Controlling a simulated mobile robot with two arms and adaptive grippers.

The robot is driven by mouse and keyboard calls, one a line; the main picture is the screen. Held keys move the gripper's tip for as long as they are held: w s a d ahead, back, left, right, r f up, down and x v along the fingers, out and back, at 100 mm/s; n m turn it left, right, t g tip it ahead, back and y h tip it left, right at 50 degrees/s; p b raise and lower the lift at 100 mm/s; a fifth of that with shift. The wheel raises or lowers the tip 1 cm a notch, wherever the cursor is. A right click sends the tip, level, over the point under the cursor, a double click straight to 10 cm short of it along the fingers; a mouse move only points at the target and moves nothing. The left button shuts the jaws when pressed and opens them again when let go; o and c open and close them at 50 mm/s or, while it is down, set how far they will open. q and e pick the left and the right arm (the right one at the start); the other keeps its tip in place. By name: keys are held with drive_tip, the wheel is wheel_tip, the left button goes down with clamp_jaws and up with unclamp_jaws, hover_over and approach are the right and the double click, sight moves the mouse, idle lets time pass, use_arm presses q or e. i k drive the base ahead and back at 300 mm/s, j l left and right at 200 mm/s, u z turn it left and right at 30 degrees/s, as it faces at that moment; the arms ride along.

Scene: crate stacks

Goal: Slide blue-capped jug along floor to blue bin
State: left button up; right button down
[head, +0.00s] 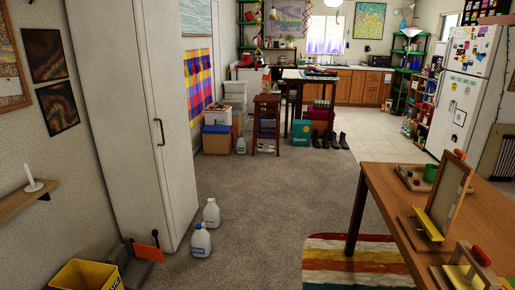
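Two white jugs stand upright on the carpet beside the tall white cabinet (140,120). The front jug (201,242) carries a blue label, and the other jug (211,213) stands just behind it. A third white jug (241,146) stands farther back near stacked boxes. The jugs are too small for me to tell their cap colours surely. A teal box (302,128) stands under the far table. Neither of my grippers is in view.
A yellow bin (85,276) and an orange panel (148,252) are at the lower left. A wooden table (385,205) with wooden items fills the right. A striped rug (350,262) lies beside it. The carpet (270,200) between is clear. A stool (266,122) stands farther back.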

sight(201, 240)
drive_tip(key=i+l, duration=0.1)
drive_tip(key=i, duration=0.4)
drive_tip(key=i+l+u, duration=0.1)
drive_tip(key=i, duration=0.4)
drive_tip(key=i+l, duration=0.1)
drive_tip(key=i, duration=0.4)
drive_tip(key=i+l, duration=0.15)
drive_tip(key=i, duration=0.35)
drive_tip(key=j+u, duration=0.05)
